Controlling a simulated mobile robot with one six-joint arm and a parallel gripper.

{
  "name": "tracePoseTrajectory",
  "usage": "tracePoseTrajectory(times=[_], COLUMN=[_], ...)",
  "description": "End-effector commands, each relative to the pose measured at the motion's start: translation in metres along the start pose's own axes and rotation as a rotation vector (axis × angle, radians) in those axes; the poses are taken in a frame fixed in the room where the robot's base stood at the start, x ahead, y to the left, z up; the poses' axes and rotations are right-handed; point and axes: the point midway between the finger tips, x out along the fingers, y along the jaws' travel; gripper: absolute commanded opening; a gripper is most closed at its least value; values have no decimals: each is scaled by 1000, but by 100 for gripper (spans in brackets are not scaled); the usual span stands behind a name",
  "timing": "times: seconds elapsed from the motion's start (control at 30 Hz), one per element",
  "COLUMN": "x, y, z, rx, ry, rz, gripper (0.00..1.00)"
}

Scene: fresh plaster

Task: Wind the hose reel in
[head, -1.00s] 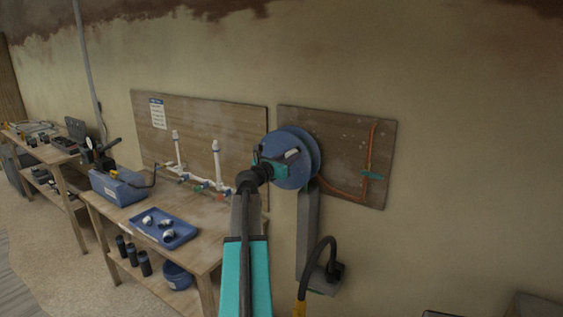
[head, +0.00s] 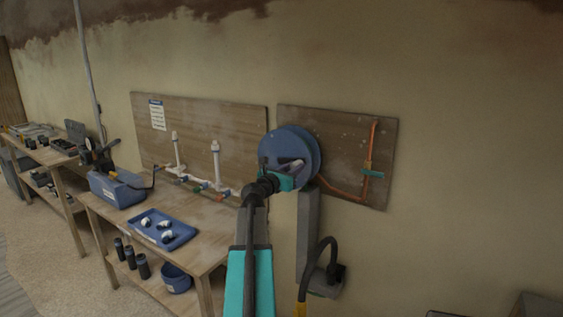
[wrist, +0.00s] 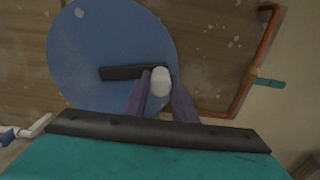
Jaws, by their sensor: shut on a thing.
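The blue hose reel (head: 281,152) stands on a grey post in front of a wooden board on the wall. In the wrist view its round face (wrist: 90,50) fills the upper left. A dark crank arm (wrist: 122,72) lies across that face, with a pale rounded handle (wrist: 160,82) at its right end. My gripper (wrist: 160,95) is shut on this handle, one finger on each side. In the head view my gripper (head: 290,172) is at the lower part of the reel's face and partly hides the handle.
An orange pipe (head: 371,145) with a teal valve lever (head: 373,174) is on the board right of the reel. A workbench (head: 205,250) with a blue tray (head: 163,231) and white pipes stands to the left. A black hose (head: 322,245) hangs below the reel.

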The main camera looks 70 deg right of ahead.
Motion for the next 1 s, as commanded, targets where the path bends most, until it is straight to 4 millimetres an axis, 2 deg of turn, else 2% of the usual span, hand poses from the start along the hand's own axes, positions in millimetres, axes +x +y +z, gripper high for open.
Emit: tracePoseTrajectory(times=[0.23,0.7,1.0], x=[1,0,0], y=[0,4,4], z=[-6,-47,-48], rx=[0,1,1], ry=[0,0,-1], rz=[0,2,2], gripper=[2,2,2])
